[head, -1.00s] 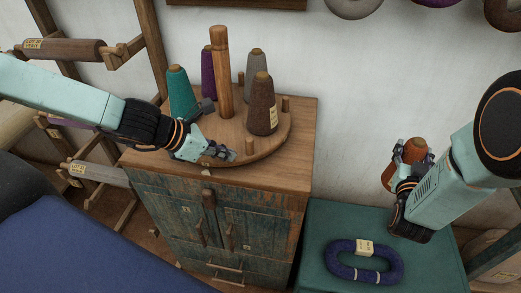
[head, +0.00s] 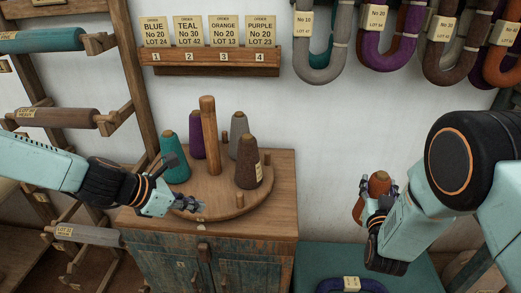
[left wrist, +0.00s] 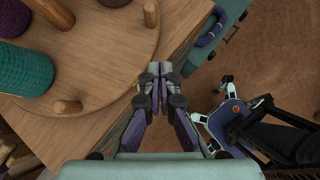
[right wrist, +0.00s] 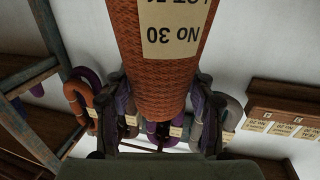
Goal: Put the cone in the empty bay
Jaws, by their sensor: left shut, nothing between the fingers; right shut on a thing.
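An orange-brown cone (head: 378,185), labelled No 30, is gripped upright in my right gripper (head: 374,200), above the green chest and away from the turntable. In the right wrist view the cone (right wrist: 160,60) fills the space between the fingers. The round wooden turntable (head: 215,203) stands on the cabinet with a tall centre post. It carries teal (head: 173,158), purple (head: 197,135), grey (head: 238,124) and brown (head: 247,165) cones. A bare front peg (head: 240,201) stands between dividers or other pegs; which are bays is unclear. My left gripper (head: 195,207) is shut and empty at the turntable's front edge.
The wooden cabinet (head: 170,250) stands left of the green chest (head: 325,258), which carries a blue skein (head: 345,285). A card rack (head: 210,60) and hanging skeins (head: 385,40) are on the wall. A spool rack (head: 150,80) stands at left. Open space separates the right gripper from the turntable.

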